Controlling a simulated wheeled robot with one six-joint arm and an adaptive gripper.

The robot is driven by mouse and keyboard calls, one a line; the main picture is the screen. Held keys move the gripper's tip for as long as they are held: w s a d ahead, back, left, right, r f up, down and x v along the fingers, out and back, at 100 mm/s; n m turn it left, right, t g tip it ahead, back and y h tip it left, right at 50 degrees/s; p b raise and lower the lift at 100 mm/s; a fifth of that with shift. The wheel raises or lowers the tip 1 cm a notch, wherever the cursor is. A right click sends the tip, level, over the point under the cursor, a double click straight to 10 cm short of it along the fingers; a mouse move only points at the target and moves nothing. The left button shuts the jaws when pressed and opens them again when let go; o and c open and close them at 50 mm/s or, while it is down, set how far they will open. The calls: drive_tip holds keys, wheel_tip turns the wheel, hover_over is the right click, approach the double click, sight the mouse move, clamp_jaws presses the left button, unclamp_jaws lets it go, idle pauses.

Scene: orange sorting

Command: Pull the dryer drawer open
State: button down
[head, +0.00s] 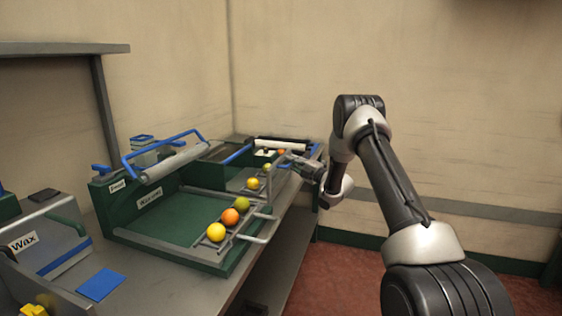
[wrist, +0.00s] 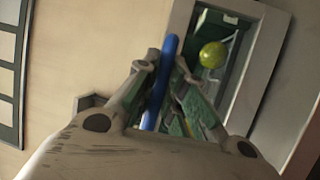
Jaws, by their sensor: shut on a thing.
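My gripper (head: 302,166) is at the far end of the bench, by the far green unit with a white roller (head: 280,144). In the wrist view, the fingers (wrist: 167,72) are closed around a blue bar handle (wrist: 170,47), which runs lengthwise between them. The blue bar also shows at the far unit's right side in the head view (head: 316,150). The arm partly covers this unit's front, and I cannot tell how far any drawer stands out. A yellow-green fruit (wrist: 213,54) lies in a green-and-grey frame right of the fingers in the wrist view.
A nearer green tray (head: 185,222) has a rail with yellow, orange and green fruits (head: 231,217) and a blue bar above it. A grey box labelled Wax (head: 24,242) and a blue pad (head: 100,285) are at left. Open floor (head: 340,270) lies right of the bench.

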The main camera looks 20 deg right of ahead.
drive_tip(key=shift+s+d, duration=0.4)
drive_tip(key=shift+d, duration=0.15)
drive_tip(key=c, duration=1.5)
unclamp_jaws()
drive_tip(key=v, duration=1.2)
